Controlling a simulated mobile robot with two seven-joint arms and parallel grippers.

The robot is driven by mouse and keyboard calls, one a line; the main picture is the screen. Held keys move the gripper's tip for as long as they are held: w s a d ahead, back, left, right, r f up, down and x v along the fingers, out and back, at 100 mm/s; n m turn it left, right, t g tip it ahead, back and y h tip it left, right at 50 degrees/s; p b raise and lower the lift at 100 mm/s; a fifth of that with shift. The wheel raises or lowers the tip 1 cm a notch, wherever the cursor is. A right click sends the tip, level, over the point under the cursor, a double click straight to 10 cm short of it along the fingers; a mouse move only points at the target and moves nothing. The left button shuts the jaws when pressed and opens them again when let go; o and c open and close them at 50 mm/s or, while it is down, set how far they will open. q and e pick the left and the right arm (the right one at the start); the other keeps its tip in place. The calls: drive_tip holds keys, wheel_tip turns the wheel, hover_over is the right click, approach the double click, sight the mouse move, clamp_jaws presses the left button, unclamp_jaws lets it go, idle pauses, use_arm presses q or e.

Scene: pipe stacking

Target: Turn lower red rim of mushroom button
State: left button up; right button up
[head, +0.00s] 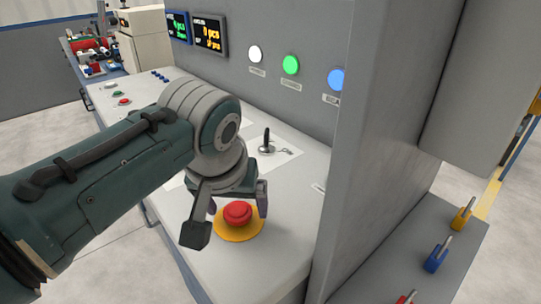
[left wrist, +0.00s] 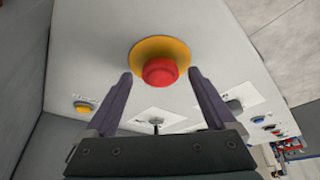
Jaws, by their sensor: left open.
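The red mushroom button (head: 237,213) sits on a round yellow base (head: 240,234) on the grey console top. It also shows in the left wrist view (left wrist: 160,71), with its yellow base (left wrist: 150,50) behind it. My left gripper (head: 229,214) is open in the head view, with its fingers on either side of the button. In the left wrist view my left gripper (left wrist: 160,76) has its two fingertips apart, left and right of the red button. Gaps show between the fingers and the button, so it is not gripped. My right gripper is not in view.
A joystick (head: 267,143) stands on the console behind my left gripper. White, green (head: 290,65) and blue lamps line the upright panel. A grey partition (head: 365,150) rises on the right. Beyond it are yellow, blue (head: 436,258) and red toggle switches.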

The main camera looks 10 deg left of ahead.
use_arm(q)
drive_tip(key=c, duration=1.4)
drive_tip(key=shift+o, duration=0.2)
